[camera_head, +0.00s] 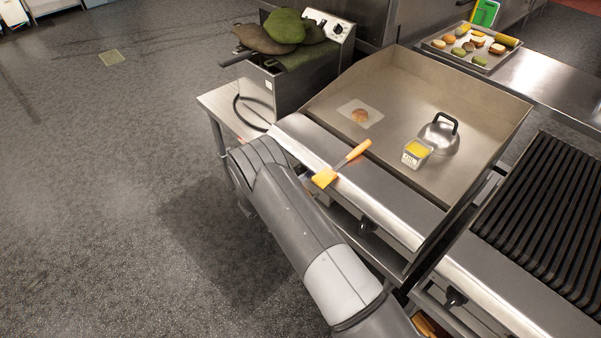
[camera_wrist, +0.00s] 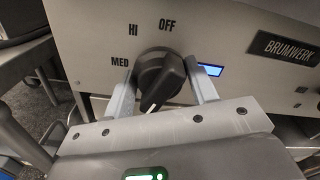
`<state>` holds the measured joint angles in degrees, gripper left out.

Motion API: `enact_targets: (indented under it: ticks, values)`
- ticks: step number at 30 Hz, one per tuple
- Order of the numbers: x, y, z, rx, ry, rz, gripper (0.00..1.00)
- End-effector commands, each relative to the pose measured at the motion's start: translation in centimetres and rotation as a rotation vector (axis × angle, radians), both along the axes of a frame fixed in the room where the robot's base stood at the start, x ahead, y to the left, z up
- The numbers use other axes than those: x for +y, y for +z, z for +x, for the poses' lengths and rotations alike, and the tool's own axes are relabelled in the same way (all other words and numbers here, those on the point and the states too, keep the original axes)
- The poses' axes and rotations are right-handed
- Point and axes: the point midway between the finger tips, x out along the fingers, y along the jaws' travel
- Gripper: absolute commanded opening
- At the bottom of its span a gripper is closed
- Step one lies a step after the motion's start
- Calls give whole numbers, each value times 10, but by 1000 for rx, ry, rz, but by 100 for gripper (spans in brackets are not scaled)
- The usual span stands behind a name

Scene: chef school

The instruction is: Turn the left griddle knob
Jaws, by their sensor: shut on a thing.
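The left griddle knob (camera_wrist: 160,77) is black with a white pointer line and shows in the wrist view. It sits on a steel front panel marked HI, OFF and MED. The white line points downward, away from those marks. My gripper (camera_wrist: 160,88) has one finger on each side of the knob and is shut on it. The griddle (camera_head: 390,110) is in the head view; my arm hides its left knob there. Another griddle knob (camera_head: 367,224) shows further right on the front.
An orange-handled brush (camera_head: 340,165) lies across the griddle's front ledge. A square tub (camera_head: 416,153), a domed lid (camera_head: 440,134) and a patty on paper (camera_head: 360,114) are on the plate. A fryer (camera_head: 290,85) stands left; a ribbed grill (camera_head: 550,205) stands right.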

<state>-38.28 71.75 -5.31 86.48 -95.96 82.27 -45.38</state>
Motion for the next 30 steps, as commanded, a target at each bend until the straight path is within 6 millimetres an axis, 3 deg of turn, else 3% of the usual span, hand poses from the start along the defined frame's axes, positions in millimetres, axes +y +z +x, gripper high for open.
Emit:
enact_targets:
  ticks: [11, 30]
  values:
    - [1, 0, 0, -133, 4, 132, 30]
    - [1, 0, -1, -544, 3, 545, 30]
